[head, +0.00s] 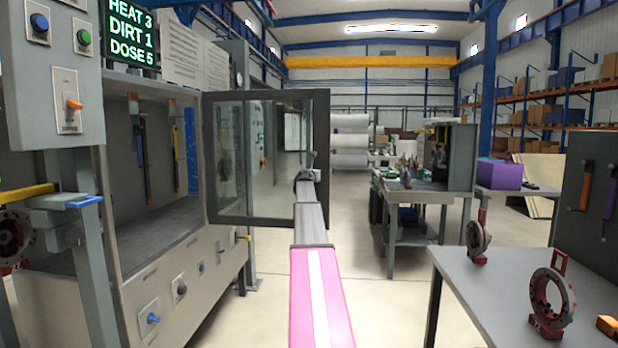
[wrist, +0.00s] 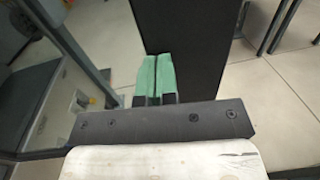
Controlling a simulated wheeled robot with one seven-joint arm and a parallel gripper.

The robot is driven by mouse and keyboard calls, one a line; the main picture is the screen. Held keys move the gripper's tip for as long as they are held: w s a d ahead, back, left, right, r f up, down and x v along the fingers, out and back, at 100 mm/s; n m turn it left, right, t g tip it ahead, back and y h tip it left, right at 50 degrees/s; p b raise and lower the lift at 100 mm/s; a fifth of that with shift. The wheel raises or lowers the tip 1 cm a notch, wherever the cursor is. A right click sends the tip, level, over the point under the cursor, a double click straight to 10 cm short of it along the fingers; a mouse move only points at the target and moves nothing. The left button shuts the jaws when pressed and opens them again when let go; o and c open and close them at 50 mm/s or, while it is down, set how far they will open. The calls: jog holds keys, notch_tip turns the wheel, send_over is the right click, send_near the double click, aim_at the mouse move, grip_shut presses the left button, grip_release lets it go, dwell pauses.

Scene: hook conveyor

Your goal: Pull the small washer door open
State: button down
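The small washer door (head: 213,214) is a dark-framed glass panel in the head view. It stands swung out from the right side of the washer cabinet (head: 190,268), leaving the cabinet front open. My gripper (head: 311,172) is at the door's free right edge. In the wrist view, my gripper's two green fingertips (wrist: 156,76) lie side by side with only a thin dark line between them. They are over the door's dark frame (wrist: 195,50); whether they touch it I cannot tell. No handle shows between the fingers.
A grey table (head: 480,290) with red ring parts stands at the right front. A workbench (head: 405,190) with tools stands beyond the door. A control post (head: 45,85) with buttons is at the left. The floor between the cabinet and the right table is clear apart from my arm.

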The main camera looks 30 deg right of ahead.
jog(key=w+a+x, duration=0.2)
jog(key=x, duration=1.2)
jog(key=shift+w+d, duration=0.25)
jog(key=shift+w, duration=0.1)
